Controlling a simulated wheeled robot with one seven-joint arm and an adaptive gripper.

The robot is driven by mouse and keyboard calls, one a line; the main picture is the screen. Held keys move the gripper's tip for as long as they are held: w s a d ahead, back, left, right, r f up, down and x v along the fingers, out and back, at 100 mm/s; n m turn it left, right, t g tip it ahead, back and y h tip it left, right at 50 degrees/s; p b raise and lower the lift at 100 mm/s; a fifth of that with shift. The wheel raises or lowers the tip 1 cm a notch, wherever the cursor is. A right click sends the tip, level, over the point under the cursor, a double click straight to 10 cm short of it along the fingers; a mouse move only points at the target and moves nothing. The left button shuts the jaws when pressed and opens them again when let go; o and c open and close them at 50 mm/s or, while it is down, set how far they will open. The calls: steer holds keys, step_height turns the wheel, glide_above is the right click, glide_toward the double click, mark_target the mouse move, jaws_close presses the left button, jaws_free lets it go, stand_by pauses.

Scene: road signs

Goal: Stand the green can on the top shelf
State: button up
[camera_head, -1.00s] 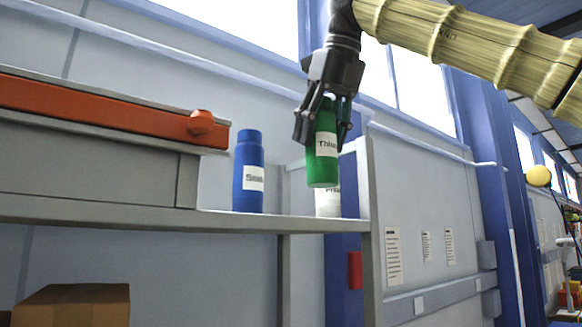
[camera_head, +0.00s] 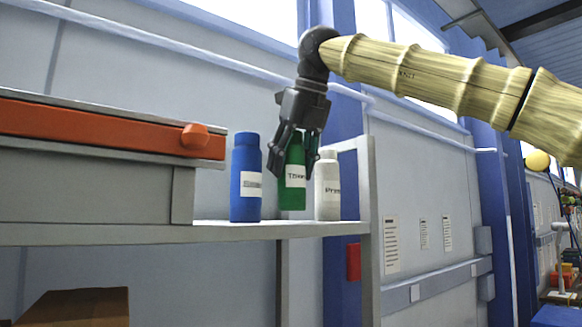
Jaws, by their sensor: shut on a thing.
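The green can (camera_head: 293,188), with a white label, is upright on the top shelf (camera_head: 215,232) or just above it; I cannot tell whether its base touches. My gripper (camera_head: 294,160) points down from above and is shut around the can's upper part. Its fingers hide some of the can's top and sides.
A blue can (camera_head: 246,180) stands close on the left and a white can (camera_head: 328,188) close on the right. A grey case with an orange edge (camera_head: 90,130) fills the shelf's left part. The shelf's upright post (camera_head: 369,230) is at the right end. A cardboard box (camera_head: 75,307) sits below.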

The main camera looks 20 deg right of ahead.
steer(key=shift+d+f+p, duration=0.1)
steer(key=shift+f+p, duration=0.3)
steer(key=shift+f, duration=0.55)
steer(key=shift+f, duration=0.15)
steer(key=o, duration=1.3)
steer(key=b+v, duration=0.3)
steer(key=v, duration=0.9)
